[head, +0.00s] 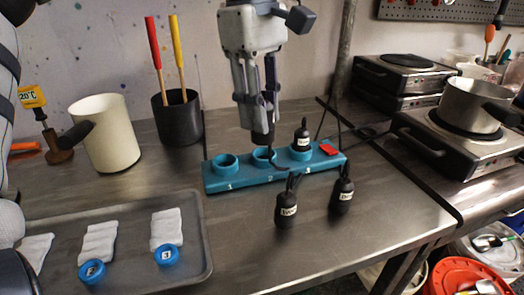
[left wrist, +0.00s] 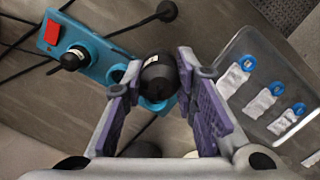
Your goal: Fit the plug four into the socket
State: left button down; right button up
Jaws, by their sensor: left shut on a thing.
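The blue socket block (head: 222,183) stands on the bench with sockets marked 1, 2 and 3. My left gripper (head: 264,128) points down over socket 2 (head: 264,154) and is shut on a black plug (left wrist: 160,74). The held plug's lower end is close to socket 2's rim; I cannot tell whether it touches. Its label is not readable. Another black plug (head: 301,138) stands in socket 3. Two labelled black plugs (head: 287,208) (head: 342,195) stand on the bench in front of the block; their labels are too small to read surely. Socket 1 (head: 225,162) is empty. My right gripper is not in view.
A grey tray (head: 205,262) at front left holds white cloths and blue rings. A cream mug (head: 106,140) and a black pot with two handles (head: 178,120) stand behind. Hot plates (head: 455,150) stand at right. Black cables run behind the block.

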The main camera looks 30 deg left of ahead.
pick_arm(q)
jog(key=w+a+f, duration=0.1)
jog(key=w+f, duration=0.1)
jog(key=w+a+f+b, duration=0.1)
jog(key=w+a+f, duration=0.1)
jog(key=w+f, duration=0.1)
jog(key=w+a+f, duration=0.1)
jog(key=w+f, duration=0.1)
jog(key=w, duration=0.1)
jog(key=shift+a+f, duration=0.25)
jog(key=shift+a, duration=0.05)
jog(key=shift+w+a+f, duration=0.15)
jog(key=shift+f, duration=0.8)
jog(key=shift+w+a+f, duration=0.1)
jog(key=shift+w+f, duration=0.05)
jog(key=shift+f, duration=0.75)
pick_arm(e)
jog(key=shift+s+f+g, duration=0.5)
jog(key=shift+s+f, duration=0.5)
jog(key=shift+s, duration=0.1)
pick_arm(q)
jog(key=shift+f, duration=0.1)
jog(key=c, duration=1.3)
grip_release()
jog(key=shift+f, duration=0.1)
